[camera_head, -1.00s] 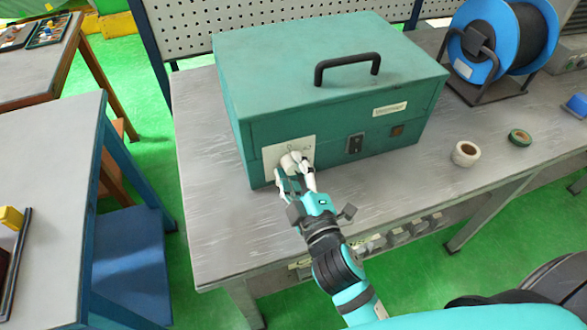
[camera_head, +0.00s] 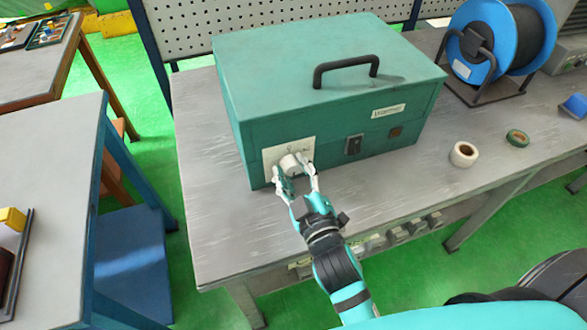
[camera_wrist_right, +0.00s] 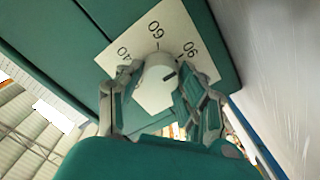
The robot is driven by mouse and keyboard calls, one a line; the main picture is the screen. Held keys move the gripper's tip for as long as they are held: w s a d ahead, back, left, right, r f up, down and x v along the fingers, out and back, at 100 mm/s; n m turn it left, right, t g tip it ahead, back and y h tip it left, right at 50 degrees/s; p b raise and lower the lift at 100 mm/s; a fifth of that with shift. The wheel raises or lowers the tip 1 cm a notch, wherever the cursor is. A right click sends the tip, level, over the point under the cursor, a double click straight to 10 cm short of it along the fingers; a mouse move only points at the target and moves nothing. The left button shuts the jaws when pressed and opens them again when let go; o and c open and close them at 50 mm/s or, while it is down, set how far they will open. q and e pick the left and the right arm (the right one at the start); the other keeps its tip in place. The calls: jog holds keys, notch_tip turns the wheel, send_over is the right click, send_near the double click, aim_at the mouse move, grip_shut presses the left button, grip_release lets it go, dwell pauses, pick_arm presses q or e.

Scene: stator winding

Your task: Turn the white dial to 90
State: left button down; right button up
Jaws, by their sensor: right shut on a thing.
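The white dial (camera_head: 289,162) sits on a pale square plate (camera_head: 273,155) on the front of the green box. In the right wrist view the dial (camera_wrist_right: 157,73) has a dark mark on the right part of its face, on the side of the number that looks like 90. I cannot tell whether the mark lines up with it. My right gripper (camera_head: 294,170) is shut on the dial, with one finger on each side; its fingers also show in the right wrist view (camera_wrist_right: 154,86). My left gripper is not in view.
The green box (camera_head: 300,80) with a black handle stands on the grey workbench (camera_head: 210,230). A white tape roll (camera_head: 464,154), a green tape roll (camera_head: 517,138) and a blue cable reel (camera_head: 482,45) are to the right. Pegboard (camera_head: 260,25) stands behind.

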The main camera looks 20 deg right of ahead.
aim_at(288, 126)
jog(key=shift+f, duration=0.1)
jog(key=o, duration=1.2)
jog(key=shift+c, duration=0.2)
notch_tip(288, 126, up, 10)
jog(key=shift+r, duration=0.1)
